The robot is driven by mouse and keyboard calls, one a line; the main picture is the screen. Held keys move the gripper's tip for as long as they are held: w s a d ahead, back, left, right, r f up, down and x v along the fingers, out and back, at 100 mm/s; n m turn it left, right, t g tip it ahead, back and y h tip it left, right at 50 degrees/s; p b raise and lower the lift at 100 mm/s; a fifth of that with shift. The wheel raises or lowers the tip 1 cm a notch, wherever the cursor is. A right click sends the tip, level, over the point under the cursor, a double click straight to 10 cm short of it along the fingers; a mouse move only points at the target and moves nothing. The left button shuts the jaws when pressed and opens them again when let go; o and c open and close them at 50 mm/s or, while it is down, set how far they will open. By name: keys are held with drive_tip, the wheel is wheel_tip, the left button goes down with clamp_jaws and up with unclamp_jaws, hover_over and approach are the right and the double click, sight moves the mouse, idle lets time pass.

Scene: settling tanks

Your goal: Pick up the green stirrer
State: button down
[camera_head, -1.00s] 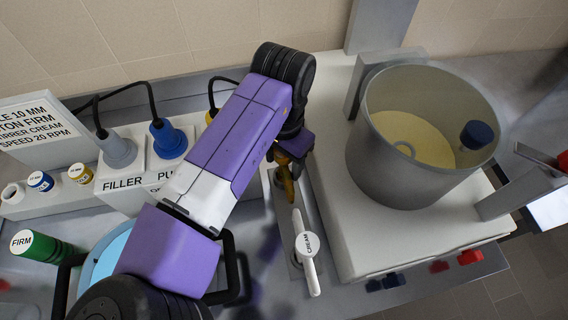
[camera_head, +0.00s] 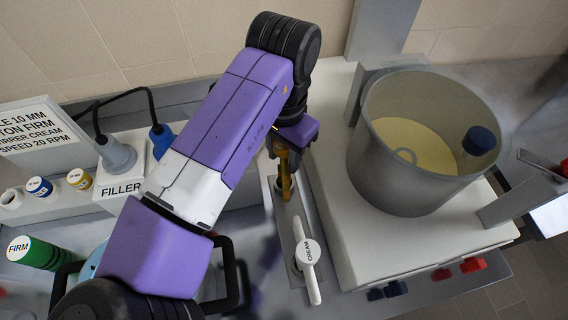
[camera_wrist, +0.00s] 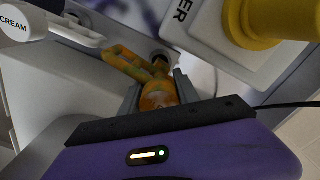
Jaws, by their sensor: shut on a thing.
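My gripper (camera_head: 288,150) is at the back of the grey strip beside the white machine. It is shut on an orange-brown piece with green patches (camera_head: 285,178), which hangs down between the fingers. In the wrist view my gripper (camera_wrist: 158,92) has a finger on each side of this piece (camera_wrist: 160,98), and a mottled arm of it reaches to the upper left. It looks stirrer-like but more orange than green; its lower end is unclear. A white stirrer-shaped piece labelled CREAM (camera_head: 307,253) stands in front of it on the same strip.
A grey vat (camera_head: 385,170) with yellow contents stands on the white machine at right. The FILLER block (camera_head: 122,190) with cabled plugs is at left. A green cylinder marked FIRM (camera_head: 40,256) is at front left. Small capped bottles stand behind it.

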wheel_tip(320, 180, up, 15)
drive_tip(key=shift+b, duration=0.45)
drive_tip(key=shift+s, duration=0.1)
idle(0.8)
